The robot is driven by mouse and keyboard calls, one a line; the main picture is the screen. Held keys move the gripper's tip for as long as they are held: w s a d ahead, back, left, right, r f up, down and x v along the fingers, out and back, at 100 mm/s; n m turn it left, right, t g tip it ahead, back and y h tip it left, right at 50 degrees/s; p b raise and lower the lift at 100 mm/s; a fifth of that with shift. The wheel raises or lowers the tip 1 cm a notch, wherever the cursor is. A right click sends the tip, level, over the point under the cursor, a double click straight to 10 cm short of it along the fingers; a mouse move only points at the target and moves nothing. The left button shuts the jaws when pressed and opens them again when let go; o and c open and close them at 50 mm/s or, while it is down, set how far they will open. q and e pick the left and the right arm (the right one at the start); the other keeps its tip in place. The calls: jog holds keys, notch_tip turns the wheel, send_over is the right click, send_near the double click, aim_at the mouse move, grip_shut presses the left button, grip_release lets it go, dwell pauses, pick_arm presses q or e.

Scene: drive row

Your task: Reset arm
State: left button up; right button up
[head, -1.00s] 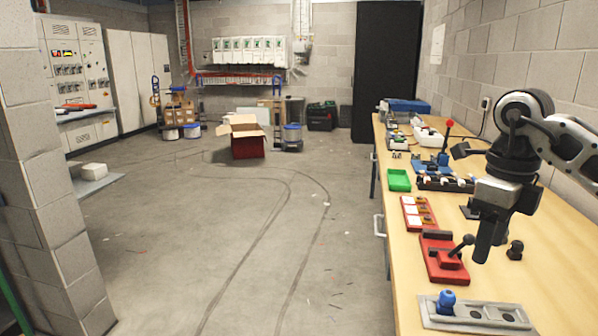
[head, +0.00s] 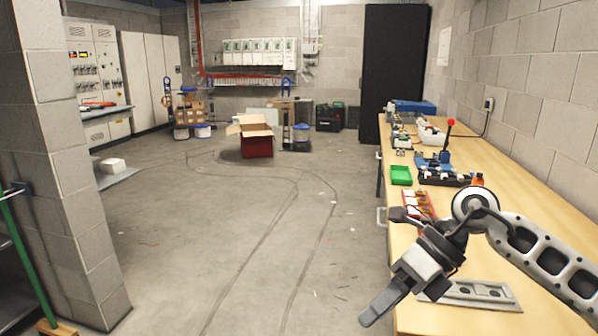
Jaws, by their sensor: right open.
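My right arm comes in from the right over the wooden workbench (head: 545,200). Its gripper (head: 382,303) points down and left, beyond the bench's left edge and above the floor. The jaws are open and nothing shows between them. My left gripper is not in view.
A green tray (head: 401,175), a red box with switches (head: 417,203) and a blue clamp with a red-tipped lever (head: 440,155) stand on the bench. A concrete-block pillar (head: 70,160) rises at left. An open carton (head: 256,140) stands on the otherwise clear middle floor.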

jog(key=s+a+r+m+y, duration=0.2)
jog(key=s+a+m+y, duration=0.3)
jog(key=a+y, duration=0.6)
jog(key=w+d+f+m+t+h, duration=0.1)
jog(key=d+f+m+t+h, duration=0.25)
jog(key=m+t, duration=0.75)
jog(key=w+d+f+m+t+h, duration=0.3)
jog(key=m+t, duration=0.5)
jog(key=m, duration=0.6)
jog(key=s+d+f+m+g+h, duration=0.3)
jog(key=s+f+m, duration=0.3)
jog(key=f, duration=0.4)
jog(key=s+d+f+m+g+h, duration=0.3)
jog(key=s+f+m+h, duration=0.3)
jog(key=s+f, duration=0.2)
notch_tip(320, 180, down, 2)
jog(key=shift+s+d+f+m+g, duration=0.25)
jog(key=shift+s+d+m+g, duration=0.05)
jog(key=shift+m+g, duration=0.1)
